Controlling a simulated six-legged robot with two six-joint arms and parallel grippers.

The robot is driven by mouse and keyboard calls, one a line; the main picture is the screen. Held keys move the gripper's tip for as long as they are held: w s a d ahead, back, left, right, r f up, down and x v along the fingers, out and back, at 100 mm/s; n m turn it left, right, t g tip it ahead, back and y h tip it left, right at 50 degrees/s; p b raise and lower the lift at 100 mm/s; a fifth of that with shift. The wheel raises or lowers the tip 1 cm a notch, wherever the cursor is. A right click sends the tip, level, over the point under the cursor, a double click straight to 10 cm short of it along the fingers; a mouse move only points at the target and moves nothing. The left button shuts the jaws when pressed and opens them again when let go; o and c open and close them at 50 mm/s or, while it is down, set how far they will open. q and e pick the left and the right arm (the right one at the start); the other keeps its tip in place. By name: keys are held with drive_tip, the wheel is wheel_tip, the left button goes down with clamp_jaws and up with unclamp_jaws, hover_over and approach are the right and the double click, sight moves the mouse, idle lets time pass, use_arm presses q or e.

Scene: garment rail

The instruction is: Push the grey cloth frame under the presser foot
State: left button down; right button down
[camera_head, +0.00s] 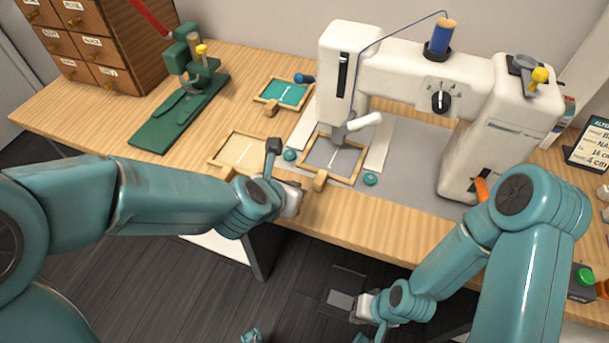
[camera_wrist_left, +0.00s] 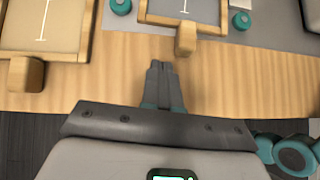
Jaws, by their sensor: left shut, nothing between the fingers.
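The grey cloth frame (camera_head: 350,164), wooden-edged with a short white line on the cloth, lies flat on the machine bed. Its wooden handle (camera_head: 319,183) points toward the table's front edge. The presser foot (camera_head: 338,134) of the white sewing machine hangs at the frame's far edge; I cannot tell exactly how far it overlaps. My left gripper (camera_head: 303,191) is shut and empty near the handle. In the left wrist view its fingertips (camera_wrist_left: 159,66) sit just in front and left of the handle (camera_wrist_left: 186,40), seemingly apart. My right gripper (camera_head: 360,305) is low, before the table; its fingers are unclear.
A beige cloth frame (camera_head: 239,151) lies left of the grey one, a teal cloth frame (camera_head: 285,92) behind. Teal discs (camera_head: 289,155) (camera_head: 370,180) flank the grey frame. A green press (camera_head: 180,110) stands left. The front table strip is clear.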

sight(312, 166)
use_arm(q)
drive_tip(key=x, duration=0.4)
drive_tip(key=shift+f+b, duration=0.15)
drive_tip(key=shift+b, duration=0.2)
drive_tip(key=w, duration=0.1)
drive_tip(key=w+p, duration=0.1)
drive_tip(key=w+d+p, duration=0.1)
drive_tip(key=shift+d+r, duration=0.1)
drive_tip(key=shift+r, duration=0.25)
drive_tip(key=shift+w, duration=0.25)
drive_tip(key=shift+d+f, duration=0.1)
drive_tip(key=shift+w+d, duration=0.2)
drive_tip(key=shift+w, duration=0.35)
drive_tip(key=shift+w+d+p, duration=0.2)
drive_tip(key=shift+w+p, duration=0.1)
drive_tip(key=shift+w, duration=0.15)
drive_tip(key=shift+s+a, duration=0.1)
drive_tip(key=shift+a, duration=0.05)
